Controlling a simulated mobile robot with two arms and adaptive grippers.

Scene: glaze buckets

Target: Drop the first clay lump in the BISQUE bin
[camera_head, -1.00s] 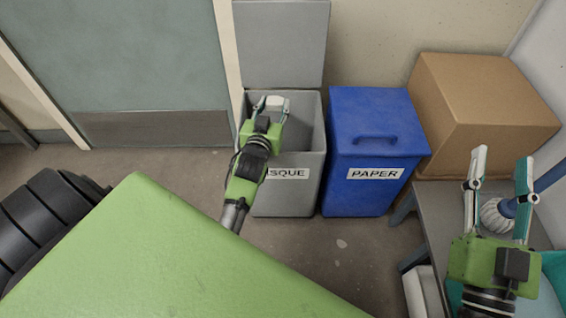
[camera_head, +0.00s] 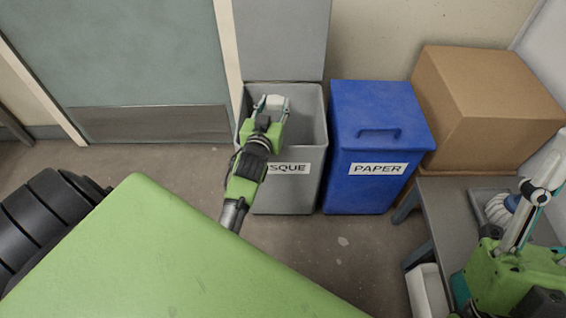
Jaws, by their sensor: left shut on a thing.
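The BISQUE bin (camera_head: 314,142) is a grey bin with its lid (camera_head: 283,40) raised against the wall. My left arm crosses its front and hides the start of the label, leaving "SQUE" readable. My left gripper (camera_head: 270,107) is over the bin's opening, toward its left side, shut on a small whitish clay lump (camera_head: 275,101). The fingers stand on both sides of the lump. My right gripper (camera_head: 536,199) is at the right edge, partly out of frame and seen from the side, so its opening does not show.
A closed blue PAPER bin (camera_head: 379,140) stands just right of the grey bin. A cardboard box (camera_head: 480,105) is behind a grey bench (camera_head: 445,205) at the right. A door (camera_head: 130,60) is at the left.

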